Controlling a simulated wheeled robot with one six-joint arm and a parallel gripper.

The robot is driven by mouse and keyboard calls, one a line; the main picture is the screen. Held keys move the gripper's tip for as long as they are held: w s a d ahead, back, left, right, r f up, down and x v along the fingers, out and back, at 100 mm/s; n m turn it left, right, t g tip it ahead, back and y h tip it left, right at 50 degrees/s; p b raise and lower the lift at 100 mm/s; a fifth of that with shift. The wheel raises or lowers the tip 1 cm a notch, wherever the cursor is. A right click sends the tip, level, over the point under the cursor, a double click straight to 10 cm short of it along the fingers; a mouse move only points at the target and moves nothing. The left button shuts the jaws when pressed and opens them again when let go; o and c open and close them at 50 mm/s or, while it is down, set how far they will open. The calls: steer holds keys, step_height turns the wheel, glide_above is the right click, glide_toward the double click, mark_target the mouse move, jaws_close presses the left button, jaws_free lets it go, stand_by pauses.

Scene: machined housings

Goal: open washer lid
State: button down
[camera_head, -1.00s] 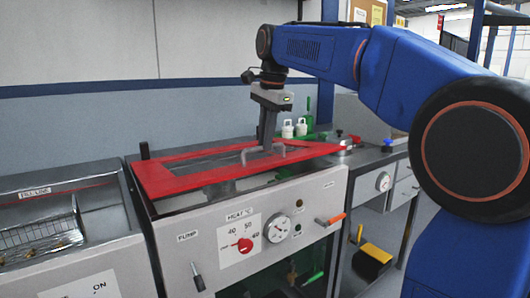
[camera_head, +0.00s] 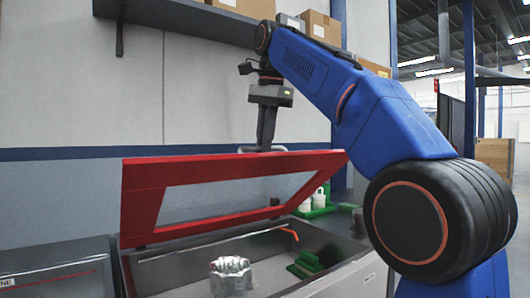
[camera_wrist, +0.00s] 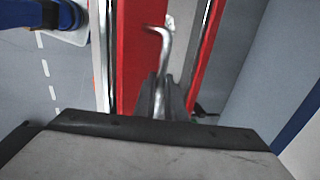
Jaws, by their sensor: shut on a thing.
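The washer lid (camera_head: 140,207) is a red frame around a clear window. It is tilted up, its near edge raised above the washer tub (camera_head: 265,245). The lid also shows in the wrist view (camera_wrist: 138,50). My gripper (camera_head: 266,148) is at the lid's raised edge, right of its middle. In the wrist view my gripper (camera_wrist: 161,105) is shut on the bent metal lid handle (camera_wrist: 163,45). A machined metal housing (camera_head: 230,275) stands inside the tub, and a green part (camera_head: 304,264) lies to its right.
A second basin (camera_head: 55,270) with a red-striped lid adjoins at the left. White bottles (camera_head: 318,198) on a green tray stand behind the lid at the right. The wall lies behind the washer.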

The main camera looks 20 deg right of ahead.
steer(key=shift+w+a+f, duration=0.1)
steer(key=shift+w, duration=0.3)
steer(key=c, duration=1.8)
jaws_free()
steer(key=shift+w+f, duration=0.1)
steer(key=shift+s, duration=0.2)
